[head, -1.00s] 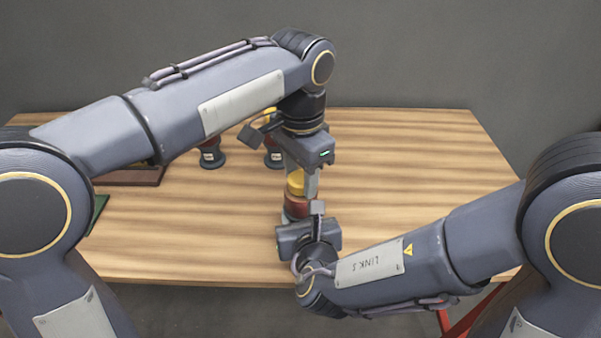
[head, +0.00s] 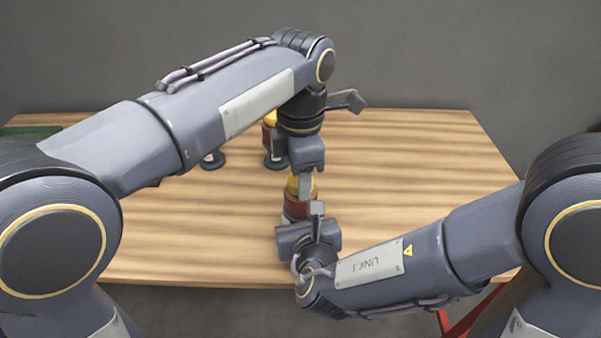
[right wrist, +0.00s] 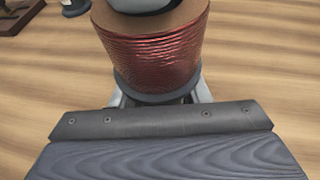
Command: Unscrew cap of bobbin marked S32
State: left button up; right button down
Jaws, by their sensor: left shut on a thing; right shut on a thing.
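My right gripper (head: 314,212) reaches in from the front and is shut on the bobbin low down. No S32 marking is readable.
A green item (head: 30,132) lies at the back left. The right part of the wooden table (head: 420,160) is clear.

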pick_arm(q)
jog(key=n, duration=0.8)
jog(key=o, duration=1.1)
